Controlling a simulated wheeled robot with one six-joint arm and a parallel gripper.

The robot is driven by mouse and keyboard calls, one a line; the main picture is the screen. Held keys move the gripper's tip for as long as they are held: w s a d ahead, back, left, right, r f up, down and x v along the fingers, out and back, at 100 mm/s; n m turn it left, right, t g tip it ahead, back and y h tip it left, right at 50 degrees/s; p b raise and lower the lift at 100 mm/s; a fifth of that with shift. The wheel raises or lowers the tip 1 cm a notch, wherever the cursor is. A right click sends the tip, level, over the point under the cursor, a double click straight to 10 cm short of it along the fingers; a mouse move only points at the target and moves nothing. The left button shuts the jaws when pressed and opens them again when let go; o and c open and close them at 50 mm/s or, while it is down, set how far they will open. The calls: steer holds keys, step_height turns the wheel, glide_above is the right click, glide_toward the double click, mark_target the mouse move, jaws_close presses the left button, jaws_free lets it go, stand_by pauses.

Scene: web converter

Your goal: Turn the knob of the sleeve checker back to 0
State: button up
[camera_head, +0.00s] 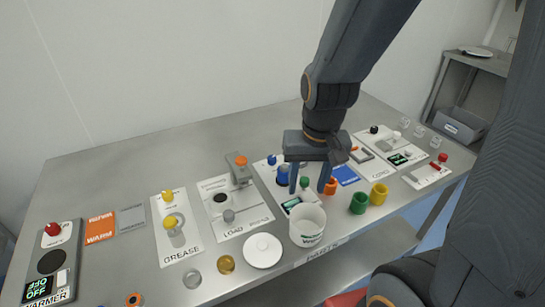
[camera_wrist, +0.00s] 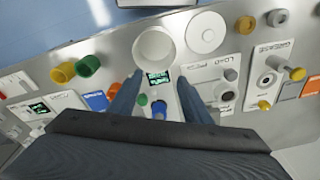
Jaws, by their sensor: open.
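My gripper (camera_head: 308,184) is open and empty, pointing down over a white panel (camera_head: 263,169) in the middle of the bench. In the wrist view its two fingers (camera_wrist: 158,98) straddle this panel's small screen (camera_wrist: 157,78), green button (camera_wrist: 142,99) and blue knob (camera_wrist: 159,110). The head view shows a blue part (camera_head: 283,175) beside the left finger and the green button (camera_head: 305,182) between the fingers. I cannot read a "sleeve checker" label or the knob's setting. My gripper and arm hide part of this panel.
A white tub (camera_head: 308,226) stands just in front of the panel, with a white lid (camera_head: 263,250) to its left. Orange, green (camera_head: 359,203) and yellow (camera_head: 379,194) cups stand to the right. A grease station (camera_head: 175,228) and a warmer (camera_head: 52,262) are at left.

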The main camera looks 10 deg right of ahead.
steer(key=w+a+f+m+t+y, duration=0.1)
steer(key=w+f+m, duration=0.1)
steer(key=w+m, duration=1.15)
steer(key=m+t+b, duration=0.1)
steer(key=m, duration=1.5)
glide_toward(272, 157)
steer(key=shift+y, duration=0.3)
steer(key=shift+d+b+x, duration=0.1)
steer(key=shift+b+x, duration=0.1)
steer(key=shift+x, duration=1.9)
steer(key=shift+d+b+x, duration=0.15)
steer(key=shift+x, duration=1.9)
steer(key=shift+s+f+t, duration=0.1)
steer(key=shift+t, duration=0.2)
steer(key=shift+c, duration=0.4)
steer(key=c, duration=1)
steer(key=shift+o, duration=0.2)
